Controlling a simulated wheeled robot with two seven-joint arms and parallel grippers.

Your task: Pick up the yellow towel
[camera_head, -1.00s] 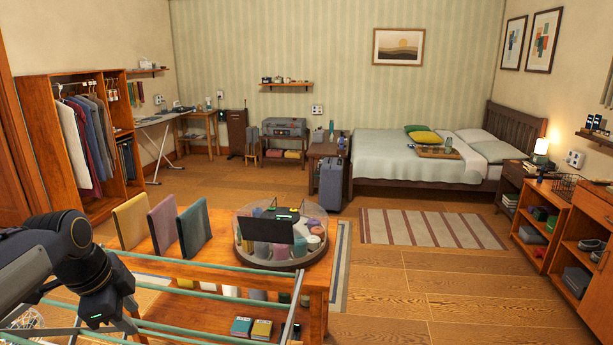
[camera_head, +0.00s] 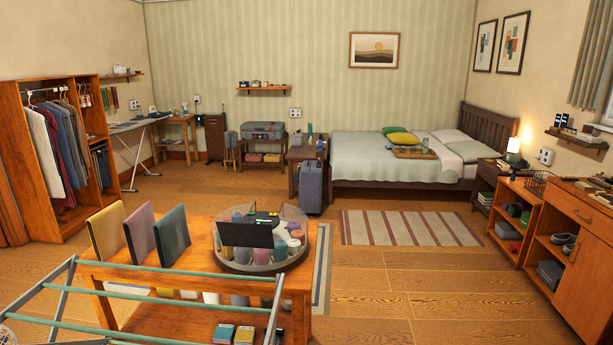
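The yellow towel (camera_head: 108,232) is a mustard-coloured flat piece standing upright at the left end of the wooden table (camera_head: 205,282). A purple one (camera_head: 140,233) and a dark teal one (camera_head: 173,235) stand in a row to its right. The lower edge of the yellow towel is close to the bars in front, and I cannot tell how it is supported. Neither of my grippers is in view.
A drying rack with green bars (camera_head: 165,271) crosses the lower left, in front of the table. A round clear-walled container (camera_head: 262,265) stands to the towels' right. The floor (camera_head: 400,285) right of the table is clear up to the shelves (camera_head: 515,238).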

